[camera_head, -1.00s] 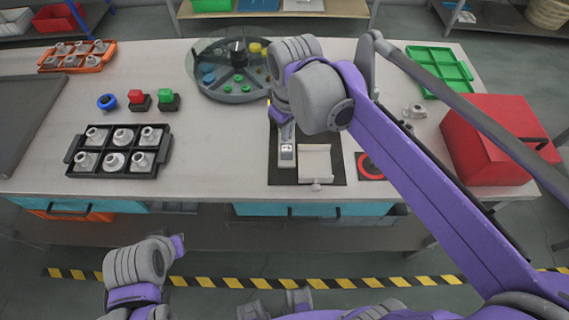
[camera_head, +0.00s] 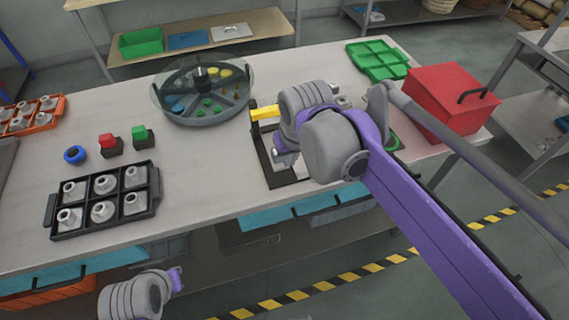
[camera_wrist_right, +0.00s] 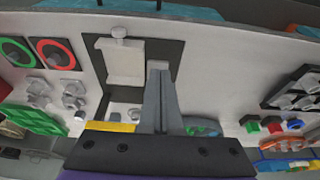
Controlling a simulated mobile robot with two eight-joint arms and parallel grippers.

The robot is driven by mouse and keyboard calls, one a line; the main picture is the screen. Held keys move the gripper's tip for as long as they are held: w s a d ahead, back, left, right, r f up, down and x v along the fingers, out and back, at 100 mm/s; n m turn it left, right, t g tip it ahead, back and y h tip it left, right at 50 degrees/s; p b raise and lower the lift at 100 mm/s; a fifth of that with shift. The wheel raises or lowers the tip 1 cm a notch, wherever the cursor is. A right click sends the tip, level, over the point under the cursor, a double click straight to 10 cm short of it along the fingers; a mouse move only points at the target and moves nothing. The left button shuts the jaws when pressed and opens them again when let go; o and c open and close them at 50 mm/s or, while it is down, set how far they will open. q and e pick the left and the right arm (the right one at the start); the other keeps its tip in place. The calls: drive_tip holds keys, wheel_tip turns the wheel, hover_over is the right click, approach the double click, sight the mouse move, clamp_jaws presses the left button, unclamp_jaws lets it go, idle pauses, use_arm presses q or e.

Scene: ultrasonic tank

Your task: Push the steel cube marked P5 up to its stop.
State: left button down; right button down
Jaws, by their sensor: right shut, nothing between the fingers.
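My right gripper (camera_wrist_right: 160,80) is shut, and its fingers reach down over a black mat in the right wrist view. A small grey block (camera_wrist_right: 159,65) shows at the fingertips and looks like the steel cube; no P5 mark is readable, and I cannot tell whether they touch. A pale plate-like piece (camera_wrist_right: 122,65) with a knob lies beside it on the mat (camera_wrist_right: 175,50). I cannot make out which part is the stop. In the head view my right arm hides the cube and most of the mat (camera_head: 268,170). My left gripper's jaws are not visible.
A yellow bar (camera_head: 264,112) stands at the mat's far edge. A red box (camera_head: 450,100) and green tray (camera_head: 377,60) are right.

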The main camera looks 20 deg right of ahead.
sight(281, 165)
drive_tip(key=x, duration=0.9)
drive_tip(key=shift+w+d+f+b, duration=0.15)
drive_tip(key=shift+f+b, duration=0.05)
drive_tip(key=shift+b, duration=0.2)
drive_tip(key=w, duration=0.3)
drive_tip(key=shift+f, duration=0.15)
drive_tip(key=shift+w, duration=0.55)
drive_tip(key=w, duration=0.4)
drive_tip(key=w+p, duration=0.1)
drive_tip(key=w, duration=0.4)
drive_tip(key=shift+w+a, duration=0.15)
drive_tip(key=shift+a, duration=0.05)
